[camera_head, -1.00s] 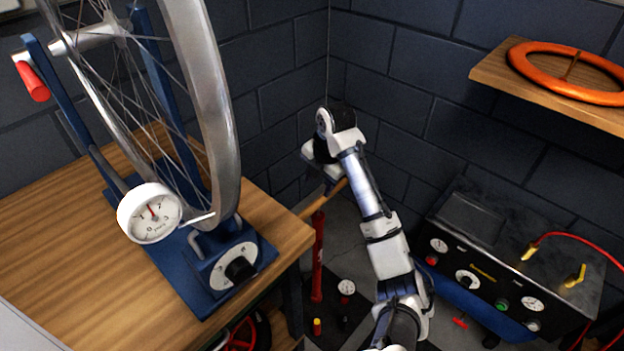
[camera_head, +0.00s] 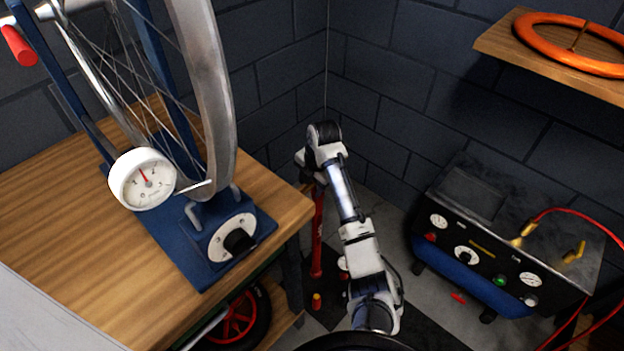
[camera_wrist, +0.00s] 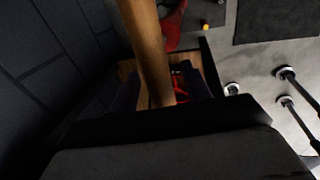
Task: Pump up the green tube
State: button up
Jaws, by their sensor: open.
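A red floor pump (camera_head: 317,240) stands upright on the floor by the bench corner. Its red body also shows in the wrist view (camera_wrist: 174,26). Its wooden handle (camera_wrist: 148,45) runs between the dark fingers of my open gripper (camera_wrist: 166,88) in the wrist view; I cannot tell whether they touch it. In the head view my gripper (camera_head: 312,182) is at the pump's top and hides most of the handle. My arm covers the pump's lower right side. I see no green tube in either view.
The wooden bench (camera_head: 60,235) at left holds a wheel (camera_head: 210,90) in a blue stand with a white gauge (camera_head: 143,179). A black compressor (camera_head: 470,215) with a red hose stands at right. An orange tube (camera_head: 545,50) lies on the wall shelf. A red-rimmed wheel (camera_head: 238,318) is under the bench.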

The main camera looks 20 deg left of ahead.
jog(key=shift+c, duration=0.2)
grip_shut()
notch_tip(320, 180, up, 30)
jog(key=p, duration=1.5)
jog(key=shift+f, duration=0.2)
